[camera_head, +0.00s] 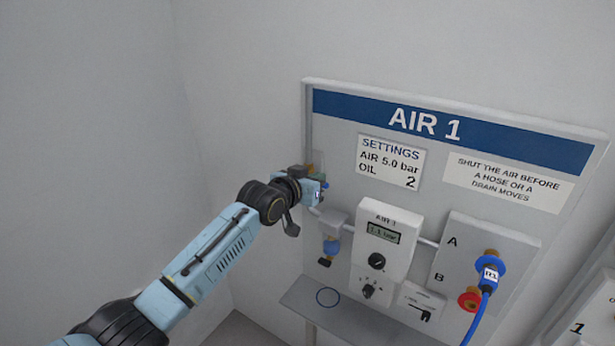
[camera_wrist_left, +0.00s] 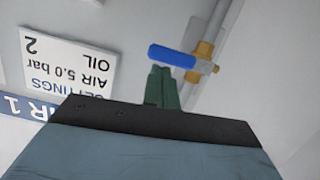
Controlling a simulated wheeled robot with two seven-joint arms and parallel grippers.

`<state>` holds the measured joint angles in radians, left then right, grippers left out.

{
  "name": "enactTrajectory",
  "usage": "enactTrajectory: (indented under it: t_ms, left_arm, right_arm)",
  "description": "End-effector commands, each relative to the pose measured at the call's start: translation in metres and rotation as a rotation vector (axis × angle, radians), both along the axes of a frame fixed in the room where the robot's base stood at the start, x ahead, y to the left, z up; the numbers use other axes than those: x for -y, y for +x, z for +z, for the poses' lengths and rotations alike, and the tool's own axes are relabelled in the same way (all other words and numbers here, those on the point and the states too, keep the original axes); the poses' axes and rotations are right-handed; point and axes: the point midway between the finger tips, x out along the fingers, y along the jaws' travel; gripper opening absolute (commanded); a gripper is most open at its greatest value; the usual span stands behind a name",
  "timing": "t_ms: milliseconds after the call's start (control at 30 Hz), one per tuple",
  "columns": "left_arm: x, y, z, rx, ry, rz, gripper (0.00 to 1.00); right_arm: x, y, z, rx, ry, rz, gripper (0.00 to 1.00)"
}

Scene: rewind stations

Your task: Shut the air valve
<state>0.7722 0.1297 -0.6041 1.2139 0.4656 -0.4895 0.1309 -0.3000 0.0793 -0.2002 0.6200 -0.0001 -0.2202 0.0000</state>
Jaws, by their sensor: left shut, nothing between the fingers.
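The air valve shows in the left wrist view as a brass body (camera_wrist_left: 204,52) on a pale pipe, with a blue lever (camera_wrist_left: 172,56). The lever points left from the body, roughly across the pipe. My left gripper (camera_wrist_left: 161,72) is shut and empty, its green fingertips right at the lever; I cannot tell whether they touch it. In the head view my left gripper (camera_head: 321,178) is at the left side of the AIR 1 panel (camera_head: 340,104) and hides most of the valve. My right gripper is not in view.
Right of the gripper are a regulator box (camera_head: 386,237) with display and knobs, and a blue-bowled filter (camera_head: 331,246). A blue hose (camera_head: 478,315) hangs from port A; port B (camera_head: 469,299) has a red ring. Left is bare wall.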

Motion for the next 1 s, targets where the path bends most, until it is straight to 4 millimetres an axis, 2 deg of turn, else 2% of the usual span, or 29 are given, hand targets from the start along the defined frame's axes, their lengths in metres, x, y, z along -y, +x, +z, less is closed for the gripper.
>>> enactTrajectory:
  t_ms: [333, 433, 800, 1000]
  left_arm:
    - [-0.002, 0.0, 0.048, 0.001, 0.0, 0.002, 0.0]
    - [-0.009, -0.014, 0.041, 0.001, 0.0, 0.001, 0.0]
    - [-0.034, -0.061, 0.054, 0.003, 0.0, 0.002, 0.0]
    - [-0.044, -0.079, 0.06, 0.003, -0.001, 0.002, 0.0]
  right_arm:
    - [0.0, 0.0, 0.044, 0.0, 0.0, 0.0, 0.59]
    - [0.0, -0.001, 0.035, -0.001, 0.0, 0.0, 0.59]
    - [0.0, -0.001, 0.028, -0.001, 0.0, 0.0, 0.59]
    - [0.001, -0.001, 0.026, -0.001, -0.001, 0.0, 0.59]
